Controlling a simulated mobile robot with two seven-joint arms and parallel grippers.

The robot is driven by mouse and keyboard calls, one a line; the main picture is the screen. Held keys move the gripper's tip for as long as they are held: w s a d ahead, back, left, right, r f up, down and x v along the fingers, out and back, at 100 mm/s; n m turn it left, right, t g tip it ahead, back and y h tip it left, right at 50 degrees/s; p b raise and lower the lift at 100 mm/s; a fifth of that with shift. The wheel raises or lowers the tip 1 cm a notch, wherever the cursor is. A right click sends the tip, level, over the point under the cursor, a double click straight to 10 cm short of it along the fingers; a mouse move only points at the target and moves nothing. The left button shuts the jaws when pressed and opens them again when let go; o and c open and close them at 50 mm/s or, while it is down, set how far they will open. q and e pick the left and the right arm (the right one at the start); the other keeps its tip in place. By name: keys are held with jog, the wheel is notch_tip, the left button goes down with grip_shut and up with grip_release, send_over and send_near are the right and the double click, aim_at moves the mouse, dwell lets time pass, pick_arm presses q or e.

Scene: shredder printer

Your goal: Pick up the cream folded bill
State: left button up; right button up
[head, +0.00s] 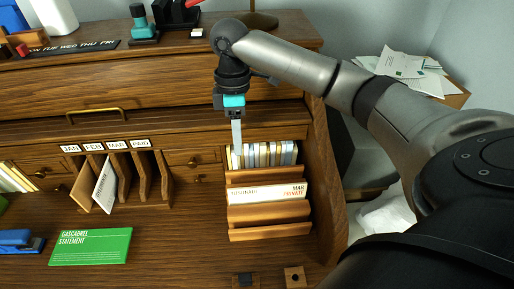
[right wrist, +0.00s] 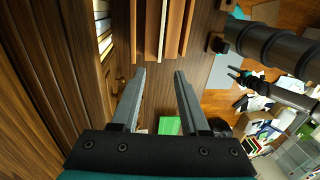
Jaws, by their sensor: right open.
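A cream folded paper (head: 266,193) with "MAR" and "PRIVATE" printed on it stands in a tiered wooden rack (head: 268,216) on the right of the desk. It looks like the bill. My right gripper (head: 238,152) is above and behind it, pointing down near the row of pale spines. In the right wrist view its two fingers (right wrist: 158,80) are apart with nothing between them. The rack's wooden slats (right wrist: 172,30) show past the fingertips. Part of my other arm appears at the right of that view, too small to read its jaws.
A row of upright spines (head: 277,154) stands behind the rack. Sorting slots (head: 145,175) with labels are to the left. A green statement (head: 92,246) and a blue stapler (head: 18,241) lie at front left. The desk's right side wall (head: 325,190) rises beside the rack.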

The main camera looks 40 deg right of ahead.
jog(key=b, duration=0.1)
send_near(243, 189)
jog(key=f, duration=0.3)
jog(key=shift+s+a+f+b, duration=0.1)
jog(key=shift+s+a+b, duration=0.1)
jog(key=shift+b, duration=0.2)
jog(key=f, duration=0.2)
jog(key=f+b, duration=0.1)
jog(key=f, duration=0.1)
jog(key=shift+s+f, duration=0.2)
jog(key=shift+f, duration=0.2)
jog(key=shift+c, duration=0.5)
pick_arm(q)
jog(key=shift+g, duration=0.3)
jog(key=s+f, duration=0.1)
jog(key=s, duration=0.1)
jog(key=s+f, duration=0.2)
jog(key=shift+a+f, duration=0.1)
jog(key=shift+f, duration=0.05)
pick_arm(e)
grip_shut()
